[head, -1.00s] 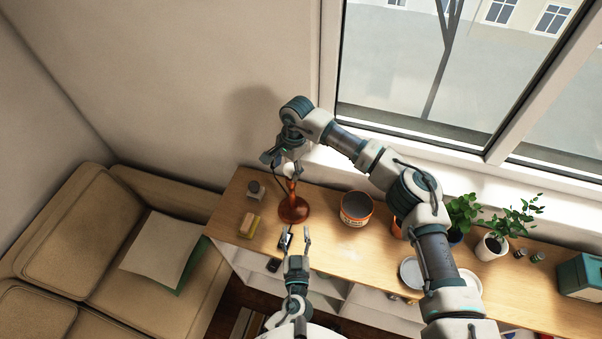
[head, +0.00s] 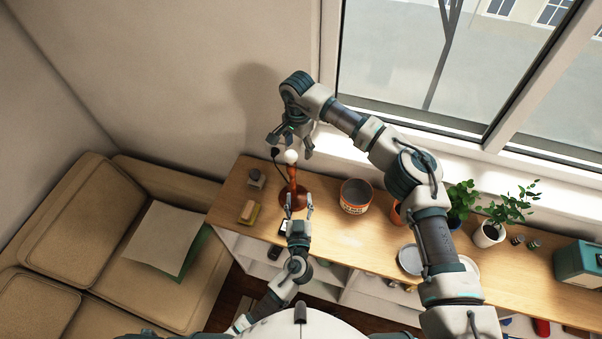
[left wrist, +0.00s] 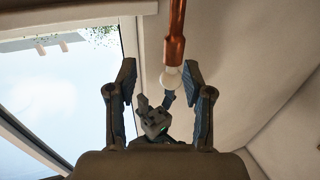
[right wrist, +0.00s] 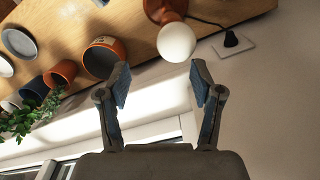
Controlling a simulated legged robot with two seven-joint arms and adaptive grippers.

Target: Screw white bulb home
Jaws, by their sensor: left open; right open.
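The white bulb (head: 291,156) sits at the top of an orange-brown lamp stand (head: 293,196) on the wooden counter. My right gripper (head: 291,146) is open above and behind the bulb. In the right wrist view the bulb (right wrist: 176,42) lies just beyond the open fingertips (right wrist: 158,80), with clear space between. My left gripper (head: 299,203) is open low in front of the lamp stand. In the left wrist view the bulb (left wrist: 171,78) and the lamp's stem (left wrist: 175,40) show beyond the open fingers (left wrist: 160,82). How far the bulb is screwed in I cannot tell.
An orange pot (head: 356,197) stands right of the lamp. Plants (head: 490,234) stand farther right; a wall and window are behind.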

